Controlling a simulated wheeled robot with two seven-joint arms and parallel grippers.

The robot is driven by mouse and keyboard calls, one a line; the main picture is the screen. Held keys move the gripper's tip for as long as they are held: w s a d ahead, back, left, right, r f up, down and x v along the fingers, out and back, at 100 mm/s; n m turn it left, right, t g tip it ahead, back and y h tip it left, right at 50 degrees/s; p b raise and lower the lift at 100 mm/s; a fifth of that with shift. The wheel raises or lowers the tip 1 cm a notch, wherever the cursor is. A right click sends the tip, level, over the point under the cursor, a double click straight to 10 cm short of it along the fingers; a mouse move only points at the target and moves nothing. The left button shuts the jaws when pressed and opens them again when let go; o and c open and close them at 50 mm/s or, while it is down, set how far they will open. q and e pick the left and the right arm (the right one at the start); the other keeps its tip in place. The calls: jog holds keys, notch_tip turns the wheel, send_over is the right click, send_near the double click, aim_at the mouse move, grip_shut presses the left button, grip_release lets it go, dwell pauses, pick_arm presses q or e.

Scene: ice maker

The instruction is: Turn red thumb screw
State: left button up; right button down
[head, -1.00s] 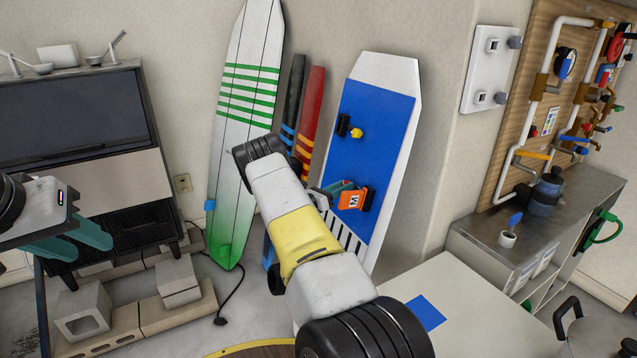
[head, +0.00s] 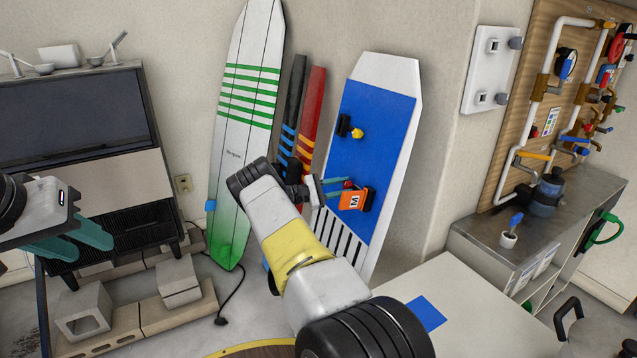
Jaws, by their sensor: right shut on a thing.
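A small red thumb screw (head: 348,184) sits at the upper left of an orange block marked "M" (head: 352,199). The block is on the blue face of a white-framed board (head: 376,105) leaning on the wall. My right gripper (head: 345,188) reaches it from the left, with its teal fingers on either side of the red screw and shut on it. The fingertips are small in view, and the contact is partly hidden. My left gripper (head: 92,246) is open and empty at the left, in front of the dark cabinet, far from the board.
A yellow knob on a black mount (head: 356,133) is higher on the board. A green-striped surfboard (head: 244,130) and black and red boards (head: 310,115) lean to the left. A white table (head: 470,300) stands below right. Concrete blocks (head: 85,312) lie at lower left.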

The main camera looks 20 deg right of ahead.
jog(key=m+y, duration=0.1)
jog(key=m, duration=0.1)
jog(key=m+g, duration=0.1)
jog(key=m, duration=0.2)
jog(key=shift+w+y, duration=0.1)
jog(key=shift+y, duration=0.3)
jog(key=m+y, duration=0.1)
jog(key=m, duration=0.4)
jog(key=shift+r+g, duration=0.15)
jog(key=shift+g, duration=0.15)
jog(key=m+y, duration=0.2)
jog(key=m, duration=0.2)
jog(key=shift+r, duration=0.1)
jog(key=shift+m+t+y, duration=0.6)
jog(key=shift+m+t, duration=0.2)
jog(key=shift+m, duration=0.9)
jog(key=c, duration=1.1)
grip_release()
jog(key=shift+o, duration=0.2)
jog(key=v, duration=0.7)
jog(key=shift+a+r, duration=0.2)
jog(key=shift+a, duration=0.1)
